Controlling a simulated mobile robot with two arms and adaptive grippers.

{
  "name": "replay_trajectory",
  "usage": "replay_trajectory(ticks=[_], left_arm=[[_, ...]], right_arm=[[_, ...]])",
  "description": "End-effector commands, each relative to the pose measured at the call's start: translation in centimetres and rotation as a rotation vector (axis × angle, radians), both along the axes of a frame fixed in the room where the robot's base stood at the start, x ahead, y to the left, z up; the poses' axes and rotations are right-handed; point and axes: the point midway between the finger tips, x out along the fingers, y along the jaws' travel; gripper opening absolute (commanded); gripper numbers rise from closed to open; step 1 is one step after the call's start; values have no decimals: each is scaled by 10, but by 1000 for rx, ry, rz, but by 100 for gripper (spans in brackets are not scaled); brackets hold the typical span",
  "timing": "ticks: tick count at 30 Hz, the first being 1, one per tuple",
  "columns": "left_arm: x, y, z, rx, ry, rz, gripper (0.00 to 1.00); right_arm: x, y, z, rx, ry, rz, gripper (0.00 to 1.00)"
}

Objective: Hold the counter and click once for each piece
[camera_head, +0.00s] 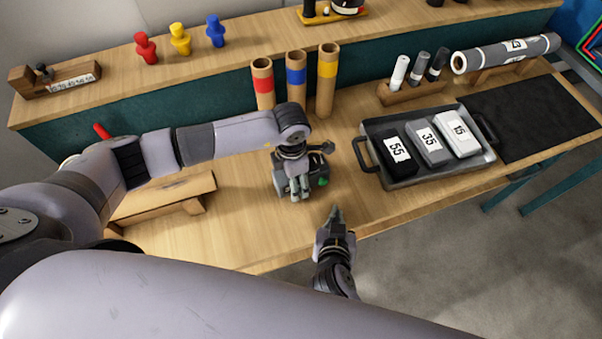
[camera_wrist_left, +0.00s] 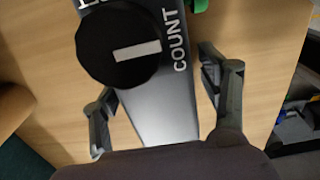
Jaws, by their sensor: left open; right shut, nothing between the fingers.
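The counter (camera_head: 280,184) is a dark grey box on the table, partly hidden under my left gripper in the head view. A green part (camera_head: 323,182) shows at its right side. In the left wrist view, the counter (camera_wrist_left: 160,125) has a grey face lettered COUNT, and a black round knob with a white bar. My left gripper (camera_head: 299,192) is open, its fingers (camera_wrist_left: 158,95) on either side of the counter; contact cannot be told. My right gripper (camera_head: 336,212) is shut and empty, at the table's front edge, right of and nearer than the counter.
A grey tray (camera_head: 409,182) holds blocks marked 55, 35 and 15. Three banded tubes (camera_head: 296,85) stand behind the counter. A grey roll (camera_head: 508,52) lies on a rack at back right, near a black mat (camera_head: 535,115). A wooden stand (camera_head: 160,200) is left.

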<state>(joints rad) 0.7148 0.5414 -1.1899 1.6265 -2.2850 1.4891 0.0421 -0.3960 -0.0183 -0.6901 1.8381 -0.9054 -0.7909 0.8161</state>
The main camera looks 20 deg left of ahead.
Motion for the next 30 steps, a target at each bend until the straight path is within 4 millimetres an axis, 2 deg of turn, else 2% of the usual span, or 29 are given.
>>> replay_trajectory(ticks=[7,11,24,30], left_arm=[[0,0,1,0,0,0,69],[1,0,11,-2,-3,0,69],[1,0,97,0,-3,-1,69],[0,0,117,0,0,-1,69]], right_arm=[[0,0,0,0,0,0,0],[0,0,0,0,0,0,0],[0,0,0,0,0,0,0],[0,0,0,0,0,0,0]])
